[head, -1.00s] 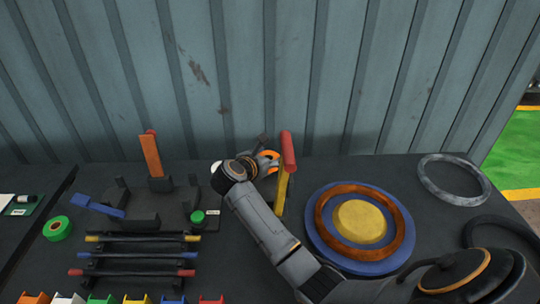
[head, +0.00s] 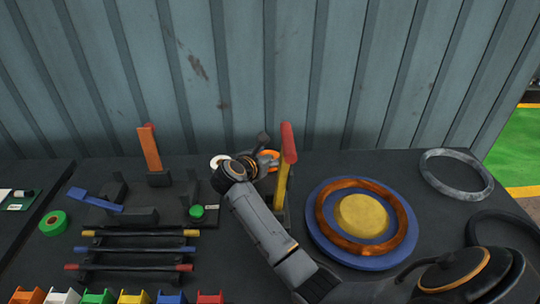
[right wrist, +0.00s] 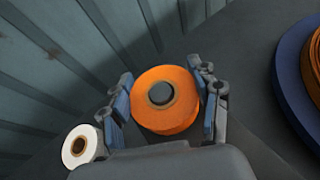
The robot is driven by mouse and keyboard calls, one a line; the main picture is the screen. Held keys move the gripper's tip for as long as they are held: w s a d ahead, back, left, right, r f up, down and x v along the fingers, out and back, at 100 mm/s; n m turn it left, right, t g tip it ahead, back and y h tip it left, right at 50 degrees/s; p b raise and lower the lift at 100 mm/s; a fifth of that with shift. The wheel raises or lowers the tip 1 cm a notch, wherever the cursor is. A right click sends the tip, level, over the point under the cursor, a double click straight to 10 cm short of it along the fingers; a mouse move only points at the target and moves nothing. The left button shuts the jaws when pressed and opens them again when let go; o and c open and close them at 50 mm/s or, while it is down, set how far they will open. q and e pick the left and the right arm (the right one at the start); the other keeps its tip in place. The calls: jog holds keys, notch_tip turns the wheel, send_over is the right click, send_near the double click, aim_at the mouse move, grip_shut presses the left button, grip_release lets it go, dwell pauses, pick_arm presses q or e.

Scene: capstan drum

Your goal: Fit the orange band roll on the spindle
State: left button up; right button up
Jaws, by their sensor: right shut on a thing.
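The orange band roll (right wrist: 177,116) sits between the fingers of my right gripper (right wrist: 167,88) in the right wrist view, with pads on both sides of it. A dark grey round shape fills the middle of the roll; I cannot tell whether it is the spindle's end or the roll's own core. In the head view the roll (head: 270,154) is mostly hidden behind my right gripper (head: 262,161), near the back of the bench. The spindle cannot be made out clearly. My left gripper is out of view.
A white roll (right wrist: 87,145) stands just left of the gripper. A red-topped yellow lever (head: 282,181) is close on its right. A blue disc (head: 320,239) with an orange ring and yellow centre lies further right. A grey ring (head: 430,173) lies at the back right. The corrugated wall stands behind.

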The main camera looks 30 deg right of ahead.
jog(key=shift+f+b, duration=0.3)
jog(key=shift+f, duration=0.1)
jog(key=o, duration=1.2)
jog(key=shift+o, duration=0.2)
